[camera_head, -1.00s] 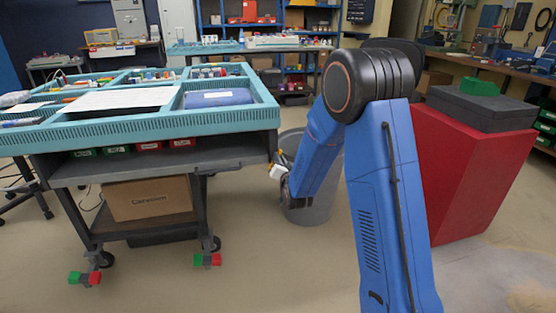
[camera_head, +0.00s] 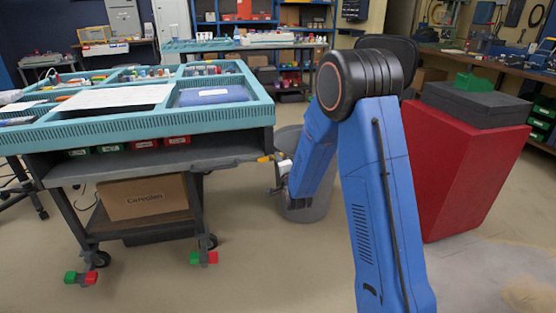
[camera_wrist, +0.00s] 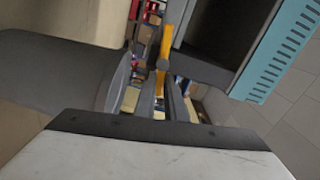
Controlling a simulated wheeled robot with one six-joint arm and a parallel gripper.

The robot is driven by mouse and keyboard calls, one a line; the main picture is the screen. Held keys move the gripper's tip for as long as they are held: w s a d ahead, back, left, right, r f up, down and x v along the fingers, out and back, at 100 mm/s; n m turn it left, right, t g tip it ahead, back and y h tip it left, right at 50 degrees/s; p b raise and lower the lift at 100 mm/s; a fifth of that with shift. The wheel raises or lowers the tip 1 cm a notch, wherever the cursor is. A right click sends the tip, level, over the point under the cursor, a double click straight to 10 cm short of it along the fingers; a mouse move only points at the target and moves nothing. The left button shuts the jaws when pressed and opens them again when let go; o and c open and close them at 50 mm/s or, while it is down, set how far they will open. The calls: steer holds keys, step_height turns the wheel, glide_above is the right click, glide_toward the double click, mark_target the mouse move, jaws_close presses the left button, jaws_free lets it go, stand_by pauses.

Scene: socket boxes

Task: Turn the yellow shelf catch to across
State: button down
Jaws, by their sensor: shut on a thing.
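The yellow shelf catch (camera_head: 265,158) is a small bar at the right end of the cart's grey shelf. It looks roughly level in the head view, and most of it is hidden by my gripper. In the wrist view the yellow catch (camera_wrist: 166,42) runs up from between the fingers beside the cart's edge. My gripper (camera_wrist: 160,88) is shut on it, with one grey finger on each side. In the head view my gripper (camera_head: 279,163) is small and partly hidden by my blue arm.
The teal-topped cart (camera_head: 150,127) carries trays above and red and green bins (camera_head: 143,145) on its shelf. A cardboard box (camera_head: 145,197) sits below. A grey bin (camera_head: 305,209) stands behind my arm, and a red stand (camera_head: 455,170) is at right. Floor is open in front.

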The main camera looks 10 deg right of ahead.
steer(key=shift+f+m, duration=0.3)
steer(key=shift+m, duration=0.6)
steer(key=c, duration=1.8)
jaws_free()
